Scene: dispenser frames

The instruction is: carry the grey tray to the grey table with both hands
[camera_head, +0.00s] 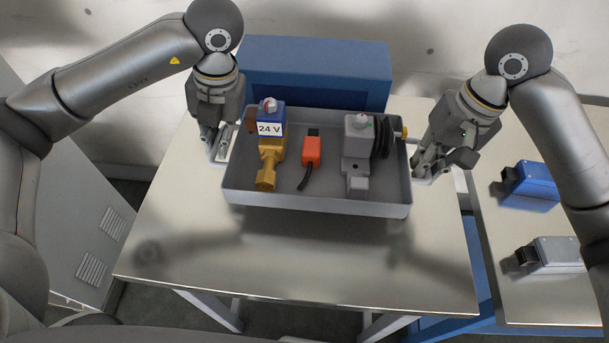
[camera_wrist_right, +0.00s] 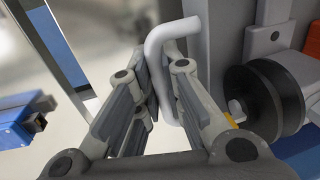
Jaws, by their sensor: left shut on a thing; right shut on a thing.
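The grey tray (camera_head: 310,203) is in the middle of the head view, above or on a light grey metal table (camera_head: 300,270); a dark shadow lies in front of it. My left gripper (camera_head: 219,150) is shut on the tray's left handle. My right gripper (camera_head: 424,166) is shut on the right handle, a white bent bar (camera_wrist_right: 158,50) in the right wrist view. In the tray are a yellow and blue part marked 24 V (camera_head: 267,150), an orange part (camera_head: 311,150) with a black cable, a grey device (camera_head: 358,155) and a black round part (camera_head: 382,138).
A blue box (camera_head: 315,65) stands behind the tray. A second table (camera_head: 500,235) at the right bears a blue device (camera_head: 535,187) and a grey device (camera_head: 555,253). A grey cabinet (camera_head: 85,225) stands at the left. The table's front part is clear.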

